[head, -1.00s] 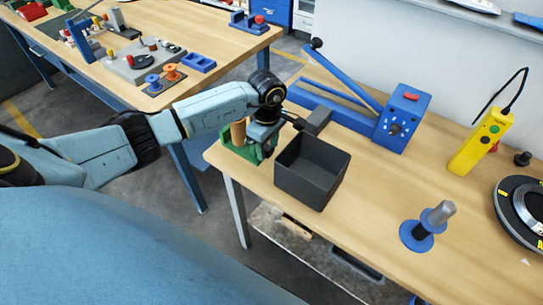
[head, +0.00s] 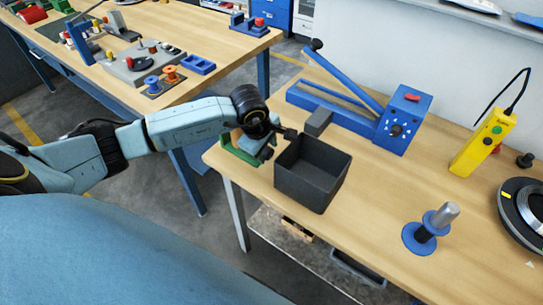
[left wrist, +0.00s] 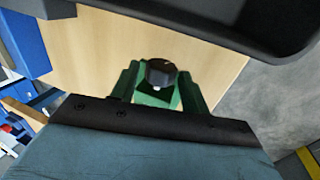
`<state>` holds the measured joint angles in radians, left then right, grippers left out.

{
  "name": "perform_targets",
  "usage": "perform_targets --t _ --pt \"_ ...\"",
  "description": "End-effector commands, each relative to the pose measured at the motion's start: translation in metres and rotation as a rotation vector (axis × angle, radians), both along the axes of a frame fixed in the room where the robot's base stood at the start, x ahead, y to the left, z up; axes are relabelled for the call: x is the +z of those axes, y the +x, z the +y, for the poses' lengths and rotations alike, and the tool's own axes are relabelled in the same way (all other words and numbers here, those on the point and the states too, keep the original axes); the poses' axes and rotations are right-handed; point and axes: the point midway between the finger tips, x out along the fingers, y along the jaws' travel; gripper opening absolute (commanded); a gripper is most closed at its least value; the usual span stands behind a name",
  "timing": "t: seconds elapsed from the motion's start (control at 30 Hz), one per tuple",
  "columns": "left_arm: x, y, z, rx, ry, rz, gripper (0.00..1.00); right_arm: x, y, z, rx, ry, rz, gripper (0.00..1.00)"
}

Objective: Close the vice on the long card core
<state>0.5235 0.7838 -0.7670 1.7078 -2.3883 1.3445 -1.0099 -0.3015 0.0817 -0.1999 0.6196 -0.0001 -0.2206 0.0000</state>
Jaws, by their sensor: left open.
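The green vice (head: 236,155) sits at the left end of the near bench, partly hidden behind my left gripper (head: 264,150). A small brown piece of the card core (head: 236,134) shows above the vice; most of it is hidden. My left gripper is open, low beside the vice on its right side, close to the dark bin. In the left wrist view the green vice (left wrist: 150,97) shows with its round black knob (left wrist: 162,73) facing the camera, just beyond the dark gripper body. The fingertips and the core are not visible there.
The dark open bin (head: 310,180) stands directly right of my left gripper. Behind it is a blue lever tool (head: 395,120) with a grey block.

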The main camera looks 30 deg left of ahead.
Motion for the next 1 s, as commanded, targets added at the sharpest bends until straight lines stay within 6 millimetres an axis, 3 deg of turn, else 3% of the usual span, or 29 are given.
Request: perform_targets --t 0.13,0.47,0.8,1.0 --pt "-0.006 -0.004 0.001 -0.002 -0.007 -0.096 0.45 -0.017 0.001 0.0 0.0 0.0 -0.002 0.56" --pt "-0.002 -0.003 0.0 0.0 -0.011 -0.124 0.45 -0.017 0.002 0.0 0.0 0.001 -0.003 0.56" --pt "-0.009 -0.008 0.001 -0.002 -0.023 -0.302 0.45 -0.059 0.002 0.002 -0.001 0.003 -0.003 0.56" --pt "-0.004 -0.008 0.0 0.0 -0.026 -0.322 0.45 -0.059 0.002 0.004 -0.001 0.005 -0.003 0.56"
